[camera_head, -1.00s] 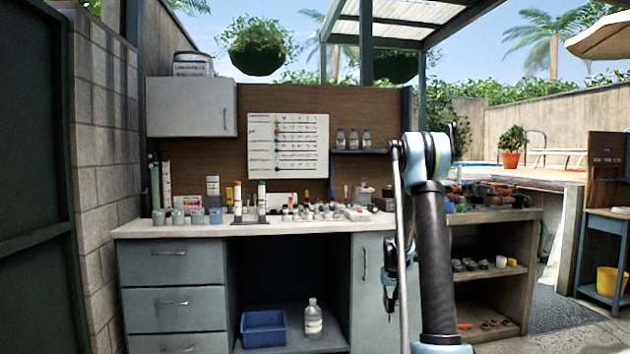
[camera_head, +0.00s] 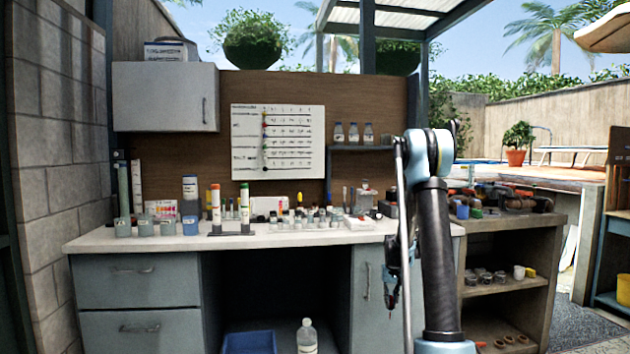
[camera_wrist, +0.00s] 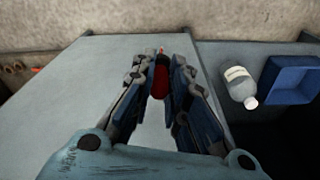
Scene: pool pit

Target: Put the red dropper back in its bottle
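The red dropper (camera_wrist: 160,82) shows in the wrist view between the two fingers of my gripper (camera_wrist: 161,72). The fingers are closed in on it, and its narrow tip points away from the camera. In the head view my gripper (camera_head: 392,287) hangs beside my arm, in front of the grey cabinet door and below the counter top. The dropper is too small to make out clearly there. Several small bottles (camera_head: 310,217) stand on the white counter (camera_head: 150,240). I cannot tell which one is the dropper's own bottle.
Grey cups (camera_head: 145,227) and a rack with orange- and green-capped tubes (camera_head: 231,233) stand on the counter's left half. Below, a blue bin (camera_head: 249,343) and a white bottle (camera_head: 307,338) sit in the open bay. A wooden shelf unit (camera_head: 510,230) stands to the right.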

